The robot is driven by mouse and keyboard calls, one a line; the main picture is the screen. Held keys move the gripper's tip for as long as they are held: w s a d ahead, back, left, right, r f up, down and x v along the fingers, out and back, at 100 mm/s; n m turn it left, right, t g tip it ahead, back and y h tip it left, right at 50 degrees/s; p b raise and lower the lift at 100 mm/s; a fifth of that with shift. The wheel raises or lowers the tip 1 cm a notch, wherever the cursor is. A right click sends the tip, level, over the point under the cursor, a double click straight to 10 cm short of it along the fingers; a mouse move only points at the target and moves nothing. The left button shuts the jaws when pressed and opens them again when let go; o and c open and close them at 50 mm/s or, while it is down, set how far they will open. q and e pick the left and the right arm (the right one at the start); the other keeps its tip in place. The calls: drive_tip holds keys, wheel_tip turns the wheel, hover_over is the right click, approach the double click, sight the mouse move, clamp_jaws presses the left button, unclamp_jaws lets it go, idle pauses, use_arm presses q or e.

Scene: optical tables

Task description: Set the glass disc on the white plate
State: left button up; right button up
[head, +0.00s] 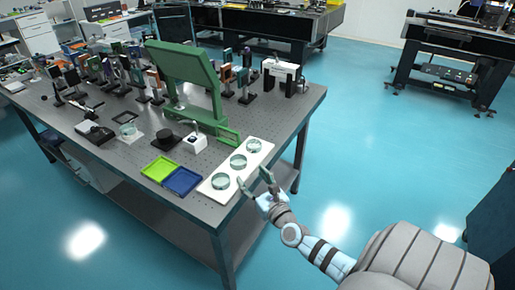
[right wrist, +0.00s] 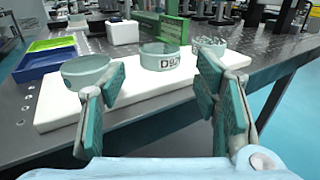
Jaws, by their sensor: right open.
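A long white board (head: 248,172) lies near the table's right front corner. Three round glass pieces stand in a row on it: a near one (head: 221,181), a middle one (head: 238,161) and a far one (head: 254,145). In the right wrist view the middle glass piece (right wrist: 160,58) bears a dark label, partly legible as "D9". Another round glass piece (head: 128,130) is on a small pale square (head: 131,138) farther left. My right gripper (head: 257,184) is open and empty beside the board's right edge; its fingers (right wrist: 163,84) point toward the row. My left gripper is out of view.
A green tray (head: 160,168) and a blue tray (head: 183,181) lie left of the board. A small white block (head: 194,143) and a large green stand (head: 187,75) are behind. Optical mounts crowd the back. The floor right of the table is clear.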

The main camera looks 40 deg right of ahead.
drive_tip(key=s+f+m+g, duration=0.4)
drive_tip(key=s+f+m, duration=0.35)
drive_tip(key=f, duration=0.45)
drive_tip(key=s+f+m+g, duration=0.5)
drive_tip(key=s+f+m, duration=0.25)
drive_tip(key=f, duration=0.45)
drive_tip(key=s+a+f+m+g+y, duration=0.1)
drive_tip(key=s+a+f+m, duration=0.3)
drive_tip(key=s, duration=0.5)
drive_tip(key=s+a+f+m+g+y, duration=0.1)
drive_tip(key=s+a+f+m+g, duration=0.3)
drive_tip(key=s+f+m, duration=0.3)
drive_tip(key=s+a+f+m+g+y, duration=0.1)
drive_tip(key=s+a+f+m+g, duration=0.1)
drive_tip(key=s+a+f+m, duration=0.2)
drive_tip(key=s+f+m, duration=0.1)
drive_tip(key=s+m, duration=0.2)
drive_tip(key=s, duration=0.3)
drive_tip(key=shift+s+a+f, duration=0.2)
drive_tip(key=shift+s+a, duration=0.1)
drive_tip(key=shift+a, duration=0.1)
